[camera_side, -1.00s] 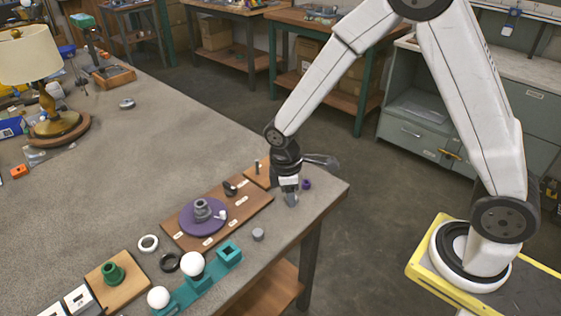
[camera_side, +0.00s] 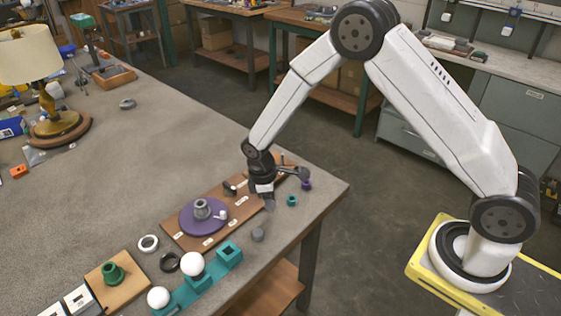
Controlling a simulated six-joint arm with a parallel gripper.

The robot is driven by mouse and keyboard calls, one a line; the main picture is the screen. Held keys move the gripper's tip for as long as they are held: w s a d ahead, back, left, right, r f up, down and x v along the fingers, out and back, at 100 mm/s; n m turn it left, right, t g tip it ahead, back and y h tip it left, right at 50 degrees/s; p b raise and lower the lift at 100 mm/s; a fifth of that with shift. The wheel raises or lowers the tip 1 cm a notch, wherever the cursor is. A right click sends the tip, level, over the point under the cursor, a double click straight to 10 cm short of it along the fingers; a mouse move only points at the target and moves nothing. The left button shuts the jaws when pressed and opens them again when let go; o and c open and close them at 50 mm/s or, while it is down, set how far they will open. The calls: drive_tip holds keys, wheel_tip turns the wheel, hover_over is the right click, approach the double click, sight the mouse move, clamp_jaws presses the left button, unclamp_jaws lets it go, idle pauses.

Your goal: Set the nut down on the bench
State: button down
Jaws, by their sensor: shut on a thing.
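My gripper (camera_side: 268,205) points down at the right end of the brown board, near the bench's front edge. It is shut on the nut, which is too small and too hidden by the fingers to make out. The bench (camera_side: 150,190) is grey, with bare surface below and right of the gripper. I cannot tell the exact gap between the fingertips and the bench. A small teal piece (camera_side: 292,201) and a small purple piece (camera_side: 306,185) lie to the right of the gripper.
The brown board (camera_side: 183,240) carries a purple disc (camera_side: 188,224) with a grey fitting (camera_side: 202,209). A teal holder (camera_side: 229,254) with white bulbs (camera_side: 191,264) lies along the front edge.

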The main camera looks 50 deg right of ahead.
sight(268, 215)
drive_tip(key=shift+w+f, duration=0.2)
drive_tip(key=shift+f, duration=1.6)
drive_tip(key=shift+f, duration=0.15)
drive_tip(key=c, duration=0.6)
unclamp_jaws()
drive_tip(key=shift+c, duration=0.2)
wheel_tip(268, 215, up, 12)
drive_tip(key=w+a, duration=0.1)
